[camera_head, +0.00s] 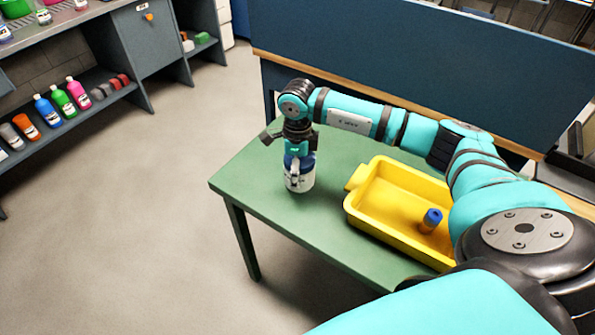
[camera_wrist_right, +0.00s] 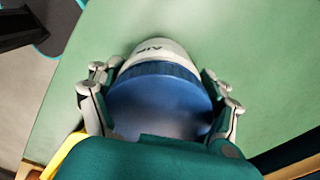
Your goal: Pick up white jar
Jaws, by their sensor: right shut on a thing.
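The white jar (camera_head: 300,180) has a blue lid and dark print on its side. It is upright at the left part of the green table (camera_head: 262,212); I cannot tell whether its base touches the table. My right gripper (camera_head: 298,162) comes down from above and is shut on the jar. In the right wrist view the jar's white body (camera_wrist_right: 150,48) shows beyond its wide blue lid (camera_wrist_right: 160,100), with the fingers of my right gripper (camera_wrist_right: 160,98) on both sides of the lid. My left gripper is not in view.
A yellow tray (camera_head: 358,215) stands on the table right of the jar, with a small blue-capped orange-brown item (camera_head: 431,220) in it. A blue panel (camera_head: 420,55) rises behind the table. Shelves with several bottles (camera_head: 62,103) stand at left. The floor between is clear.

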